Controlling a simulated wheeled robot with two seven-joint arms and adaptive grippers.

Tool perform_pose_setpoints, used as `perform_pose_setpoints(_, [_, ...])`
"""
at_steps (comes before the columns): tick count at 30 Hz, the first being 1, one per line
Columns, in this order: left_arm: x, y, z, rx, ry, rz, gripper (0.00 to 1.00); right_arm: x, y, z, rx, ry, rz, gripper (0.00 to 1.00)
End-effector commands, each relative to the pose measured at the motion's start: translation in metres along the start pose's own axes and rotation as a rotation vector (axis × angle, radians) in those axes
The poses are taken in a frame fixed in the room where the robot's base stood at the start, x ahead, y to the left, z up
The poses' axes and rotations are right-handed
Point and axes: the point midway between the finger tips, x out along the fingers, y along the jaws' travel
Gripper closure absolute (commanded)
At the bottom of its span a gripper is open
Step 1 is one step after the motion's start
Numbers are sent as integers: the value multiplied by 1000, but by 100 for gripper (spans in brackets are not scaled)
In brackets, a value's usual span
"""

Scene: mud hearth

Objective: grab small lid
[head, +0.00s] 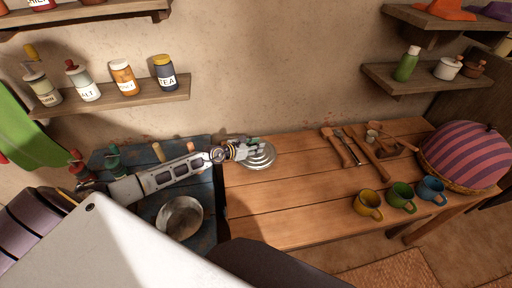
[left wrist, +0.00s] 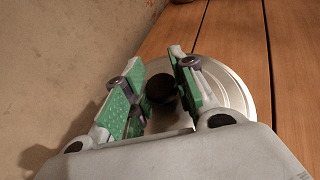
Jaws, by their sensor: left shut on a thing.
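The small lid (head: 266,159) is a round, silvery disc with ringed ridges at the back left of the wooden table. In the left wrist view the lid (left wrist: 236,92) lies beneath my fingers, and its dark round knob (left wrist: 161,88) shows between them. My left gripper (head: 248,148) reaches in from the left over the lid. Its green-padded fingers (left wrist: 160,85) are shut on the lid, one on each side of the knob. Part of the lid is hidden by the fingers. I cannot tell whether the lid touches the table. My right gripper is not in view.
A metal bowl (head: 180,217) sits on the dark blue surface at left. Wooden-handled tools (head: 345,147), yellow (head: 368,205), green (head: 401,197) and blue (head: 431,190) mugs and a striped domed basket (head: 467,155) stand to the right. The table's middle is clear.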

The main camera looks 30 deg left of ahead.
Motion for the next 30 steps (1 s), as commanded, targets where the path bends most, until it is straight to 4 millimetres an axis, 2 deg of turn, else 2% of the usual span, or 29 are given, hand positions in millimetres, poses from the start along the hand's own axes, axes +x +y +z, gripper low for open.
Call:
perform_pose_setpoints(1, [-3,0,9,0,-1,0,100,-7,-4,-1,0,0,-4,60])
perform_pose_setpoints(5, [-8,0,21,0,-1,1,100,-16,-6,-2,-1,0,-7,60])
perform_pose_setpoints(17, [-29,0,70,0,-2,0,100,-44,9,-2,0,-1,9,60])
perform_pose_setpoints(22, [-43,0,103,1,-4,1,100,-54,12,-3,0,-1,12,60])
perform_pose_setpoints(30, [-64,0,154,2,-3,1,100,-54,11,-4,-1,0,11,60])
